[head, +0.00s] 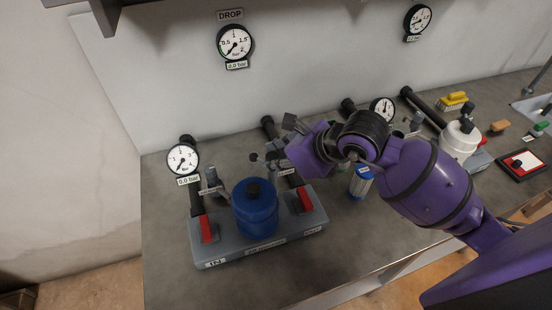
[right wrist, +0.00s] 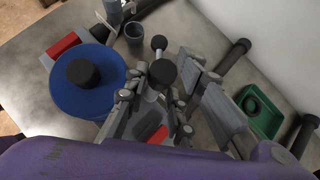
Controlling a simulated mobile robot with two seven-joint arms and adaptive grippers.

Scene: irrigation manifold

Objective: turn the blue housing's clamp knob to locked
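The blue housing (head: 256,212) stands upright on a grey base (head: 250,254) labelled IN at its left end; a black round cap (head: 254,188) tops it. It also shows in the right wrist view (right wrist: 75,102). A red lever (head: 207,229) is on its left and another red lever (head: 305,199) on its right. My right gripper (head: 273,143) is above and behind the housing's right side. In the right wrist view its grey fingers (right wrist: 166,82) are apart, with a black round knob (right wrist: 162,72) between them in the picture; contact cannot be told. My left gripper is out of view.
A gauge (head: 183,158) stands behind the housing on the left. A filter cartridge (head: 361,182) and white housing (head: 460,140) are to the right, partly near my arm. A green tray (right wrist: 265,114) lies right of my fingers. The bench's front left is clear.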

